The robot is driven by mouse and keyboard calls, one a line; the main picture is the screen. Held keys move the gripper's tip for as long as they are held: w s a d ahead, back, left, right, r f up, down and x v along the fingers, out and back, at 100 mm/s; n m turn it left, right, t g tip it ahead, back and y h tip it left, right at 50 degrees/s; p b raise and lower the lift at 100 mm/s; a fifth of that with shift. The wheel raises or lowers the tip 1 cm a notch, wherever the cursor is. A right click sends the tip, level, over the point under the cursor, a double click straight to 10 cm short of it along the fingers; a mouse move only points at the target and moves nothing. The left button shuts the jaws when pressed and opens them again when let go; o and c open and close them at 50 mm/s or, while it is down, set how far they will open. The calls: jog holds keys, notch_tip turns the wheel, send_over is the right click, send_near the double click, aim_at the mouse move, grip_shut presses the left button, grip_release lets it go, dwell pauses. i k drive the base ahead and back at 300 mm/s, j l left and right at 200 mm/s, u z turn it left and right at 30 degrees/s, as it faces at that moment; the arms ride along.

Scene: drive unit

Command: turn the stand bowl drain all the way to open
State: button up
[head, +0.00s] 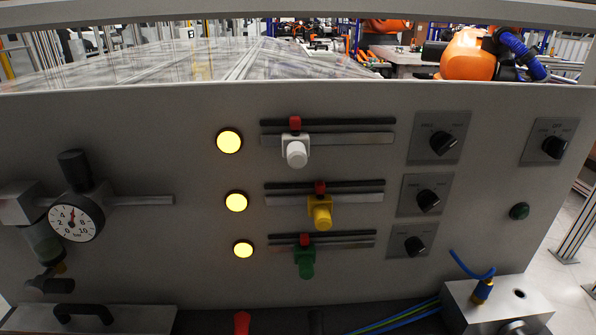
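A pressure unit hangs on the left of the grey panel in the head view. Its cloudy bowl (44,243) sits below a grey block and is partly hidden behind the round gauge (76,220). Under the bowl, a small dark drain tap (48,284) shows, with a brownish fitting beside it. Its handle seems to point to the left, roughly level, but it is too small to tell how far it is turned. My gripper is not in view.
A black knob (74,170) stands above the gauge. A block with a black handle (83,313) lies just below the drain. The panel carries yellow lamps (229,142), sliders (296,152) and rotary switches (441,142). A metal box (497,305) with a blue hose stands at right.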

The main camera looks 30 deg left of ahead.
aim_at(42, 284)
jog(key=u, duration=2.75)
